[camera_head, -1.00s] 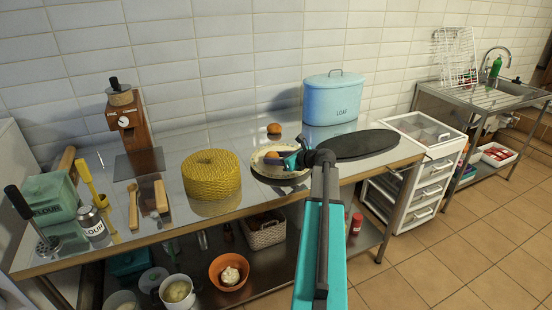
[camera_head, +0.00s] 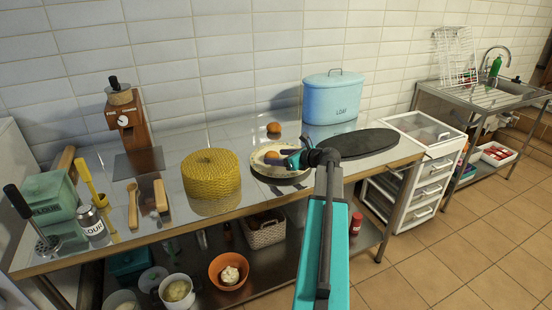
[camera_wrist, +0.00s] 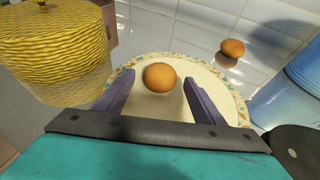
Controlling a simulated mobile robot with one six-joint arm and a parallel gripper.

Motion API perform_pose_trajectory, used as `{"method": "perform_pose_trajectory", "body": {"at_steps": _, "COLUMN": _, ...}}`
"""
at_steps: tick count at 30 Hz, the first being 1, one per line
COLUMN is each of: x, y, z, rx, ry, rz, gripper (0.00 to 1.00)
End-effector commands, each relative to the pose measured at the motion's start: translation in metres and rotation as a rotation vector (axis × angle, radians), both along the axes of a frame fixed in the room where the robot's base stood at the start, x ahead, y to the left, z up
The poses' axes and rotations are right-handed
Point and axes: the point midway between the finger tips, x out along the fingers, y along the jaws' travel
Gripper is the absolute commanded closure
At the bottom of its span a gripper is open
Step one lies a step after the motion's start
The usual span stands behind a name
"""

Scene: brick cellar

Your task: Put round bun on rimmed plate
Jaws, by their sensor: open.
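A round orange-brown bun (camera_head: 272,157) rests on the cream rimmed plate (camera_head: 262,172) with a patterned border. In the wrist view the bun (camera_wrist: 159,77) lies between and a little beyond my open fingertips, with clear space on both sides. The plate (camera_wrist: 233,95) spreads out under it. A second round bun (camera_head: 274,128) sits on the steel counter behind the plate; it also shows in the wrist view (camera_wrist: 232,48). My gripper (camera_head: 291,158) is open and low over the plate, its fingers (camera_wrist: 159,90) touching nothing that I can see.
A yellow woven container (camera_head: 211,176) stands left of the plate. A blue loaf bin (camera_head: 333,98) is behind right, and a dark oval board (camera_head: 366,144) lies to the right. The counter between the woven container and the wall is clear.

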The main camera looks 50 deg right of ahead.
Motion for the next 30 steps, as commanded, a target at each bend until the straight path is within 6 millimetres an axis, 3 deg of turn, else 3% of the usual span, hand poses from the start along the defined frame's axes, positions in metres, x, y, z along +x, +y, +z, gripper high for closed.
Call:
{"method": "perform_pose_trajectory", "body": {"at_steps": 16, "x": -0.079, "y": -0.001, "z": 0.032, "rx": 0.0, "ry": 0.0, "rz": -0.003, "gripper": 0.37}}
{"method": "perform_pose_trajectory", "body": {"at_steps": 22, "x": -0.092, "y": -0.001, "z": 0.037, "rx": 0.001, "ry": 0.0, "rz": -0.003, "gripper": 0.37}}
{"method": "perform_pose_trajectory", "body": {"at_steps": 30, "x": -0.094, "y": -0.001, "z": 0.038, "rx": 0.001, "ry": 0.0, "rz": -0.001, "gripper": 0.37}}
